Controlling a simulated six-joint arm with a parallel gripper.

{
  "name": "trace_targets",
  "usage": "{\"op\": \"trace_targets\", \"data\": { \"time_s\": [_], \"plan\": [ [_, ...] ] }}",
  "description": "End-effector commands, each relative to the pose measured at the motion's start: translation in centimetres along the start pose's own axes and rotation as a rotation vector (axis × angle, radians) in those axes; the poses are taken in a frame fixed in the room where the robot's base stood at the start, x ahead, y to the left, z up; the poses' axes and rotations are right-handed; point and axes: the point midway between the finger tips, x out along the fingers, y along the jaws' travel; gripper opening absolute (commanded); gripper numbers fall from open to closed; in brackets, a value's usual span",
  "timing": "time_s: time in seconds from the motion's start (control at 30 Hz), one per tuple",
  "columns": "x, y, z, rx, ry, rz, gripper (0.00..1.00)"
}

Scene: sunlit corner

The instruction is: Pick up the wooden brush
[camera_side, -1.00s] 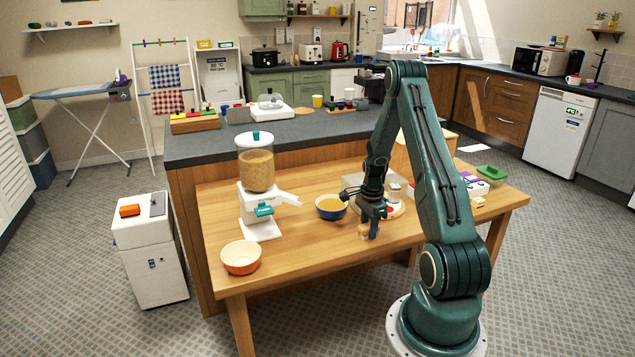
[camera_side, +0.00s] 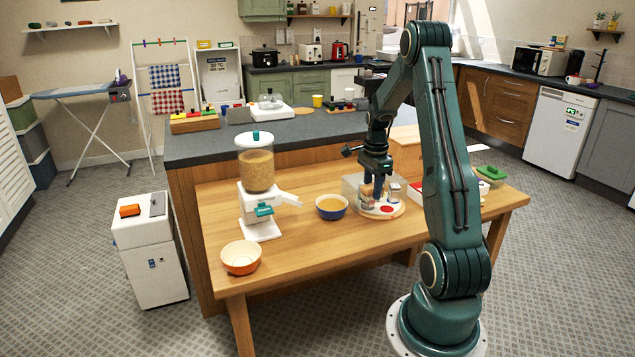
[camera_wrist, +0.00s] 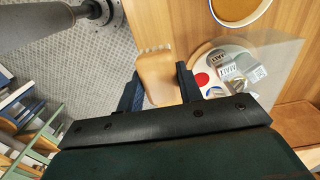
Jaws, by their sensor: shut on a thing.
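The wooden brush (camera_wrist: 155,76) is a light brown, rounded block between my two dark blue fingers in the wrist view. My gripper (camera_wrist: 160,90) is shut on it. In the side view my gripper (camera_side: 372,193) points down, raised over the wooden table, in front of a round board from this viewpoint. The brush is hard to make out there against the things behind it.
A blue bowl (camera_side: 332,208) stands left of my gripper, with a grain dispenser (camera_side: 256,170) and an orange bowl (camera_side: 241,258) farther left. The table's front middle (camera_side: 320,245) is clear.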

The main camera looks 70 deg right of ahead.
Motion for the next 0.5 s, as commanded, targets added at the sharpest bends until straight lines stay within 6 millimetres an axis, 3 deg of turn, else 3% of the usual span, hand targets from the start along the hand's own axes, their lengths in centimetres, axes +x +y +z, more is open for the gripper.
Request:
{"op": "trace_targets", "data": {
  "time_s": [0.2,0.5],
  "plan": [
    [-3.9,0.0,0.0,0.0,0.001,-0.003,0.13],
    [-6.1,0.0,0.0,0.0,0.0,-0.001,0.13]
  ]
}}
